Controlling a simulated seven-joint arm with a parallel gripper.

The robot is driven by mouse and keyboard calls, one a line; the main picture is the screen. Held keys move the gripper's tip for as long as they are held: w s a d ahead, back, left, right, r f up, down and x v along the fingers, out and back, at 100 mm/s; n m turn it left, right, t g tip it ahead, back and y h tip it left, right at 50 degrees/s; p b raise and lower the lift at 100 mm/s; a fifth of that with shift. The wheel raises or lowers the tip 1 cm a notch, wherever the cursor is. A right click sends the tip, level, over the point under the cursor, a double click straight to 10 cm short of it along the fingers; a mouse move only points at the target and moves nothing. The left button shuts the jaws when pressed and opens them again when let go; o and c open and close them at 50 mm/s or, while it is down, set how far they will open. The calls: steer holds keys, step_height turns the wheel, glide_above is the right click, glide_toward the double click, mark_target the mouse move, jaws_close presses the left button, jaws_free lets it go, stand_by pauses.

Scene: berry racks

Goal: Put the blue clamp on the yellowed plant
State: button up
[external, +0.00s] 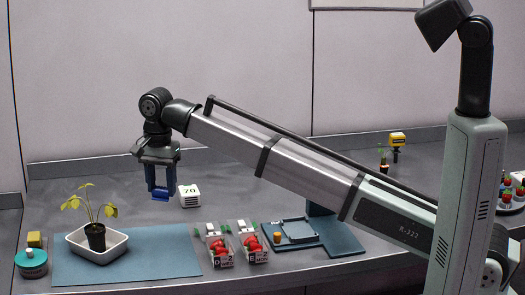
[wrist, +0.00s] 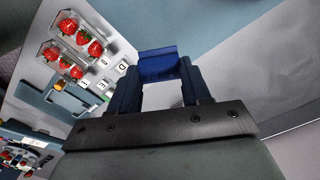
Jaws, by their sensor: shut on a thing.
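My gripper (external: 161,191) is shut on the blue clamp (external: 160,195) and holds it in the air above the back edge of the blue mat. The wrist view also shows the clamp (wrist: 158,66) between the fingertips of my gripper (wrist: 160,80). The yellowed plant (external: 96,237) stands in a small dark pot in a white tray (external: 73,247), to the left of my gripper and lower. It has several yellow-green leaves on thin stems. The plant is not visible in the wrist view.
A white block marked 70 (external: 190,195) is just right of my gripper. Two clear boxes of red berries (external: 219,246) stand right of the blue mat (external: 165,265). A teal-lidded jar (external: 32,262) is left of the tray. The mat's middle is clear.

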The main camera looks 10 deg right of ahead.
steer(key=s+a+r+n, duration=0.1)
steer(key=s+a, duration=0.1)
steer(key=a, duration=0.4)
steer(key=s+a+r+n, duration=0.1)
steer(key=s+a, duration=0.2)
steer(key=a, duration=0.3)
steer(key=r+n, duration=0.2)
steer(key=n, duration=0.2)
glide_above(95, 228)
steer(key=shift+f, duration=4.95)
steer(key=shift+f, duration=0.1)
steer(key=o, duration=1)
step_height(95, 228, up, 12)
steer(key=shift+r, duration=0.2)
